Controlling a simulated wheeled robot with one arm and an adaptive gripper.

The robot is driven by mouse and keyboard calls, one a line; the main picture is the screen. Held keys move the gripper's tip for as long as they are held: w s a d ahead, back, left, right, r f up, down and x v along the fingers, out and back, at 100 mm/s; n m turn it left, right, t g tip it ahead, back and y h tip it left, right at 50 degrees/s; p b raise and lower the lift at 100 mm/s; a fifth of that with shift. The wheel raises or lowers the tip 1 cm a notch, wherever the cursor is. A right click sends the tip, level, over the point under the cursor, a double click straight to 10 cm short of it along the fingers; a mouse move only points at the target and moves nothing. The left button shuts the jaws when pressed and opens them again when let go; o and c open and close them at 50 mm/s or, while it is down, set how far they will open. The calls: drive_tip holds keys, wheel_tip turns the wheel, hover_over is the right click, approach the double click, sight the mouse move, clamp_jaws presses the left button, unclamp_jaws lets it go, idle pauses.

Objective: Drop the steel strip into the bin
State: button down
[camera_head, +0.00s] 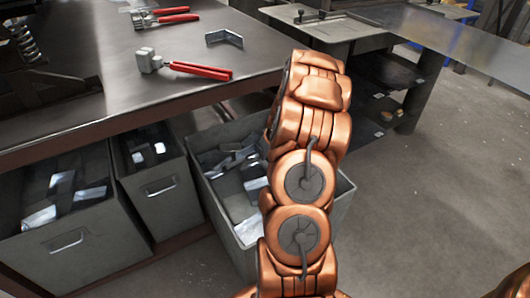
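A short bent piece of grey sheet metal (224,39) lies on the steel workbench (120,75), near its right end; I cannot tell if it is the steel strip. Three open grey bins stand under the bench: a left bin (75,262), a middle bin (160,195) and a right bin (216,215). Each holds metal scraps. My copper arm rises in front of the right bin and hides part of it. My gripper does not show, and neither does anything it may hold.
Another table (320,28) with a machine stands behind, with dark shelves (385,75) below. A flat metal sheet (450,35) extends at upper right. The floor at right (440,200) is clear.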

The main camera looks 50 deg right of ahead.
drive_tip(key=c, duration=1.8)
unclamp_jaws()
drive_tip(key=shift+c, duration=0.2)
drive_tip(key=o, duration=0.6)
drive_tip(key=shift+r, duration=0.15)
drive_tip(key=v, duration=1.1)
drive_tip(key=shift+s+r, duration=0.25)
drive_tip(key=shift+r, duration=0.05)
drive_tip(key=shift+a, duration=0.1)
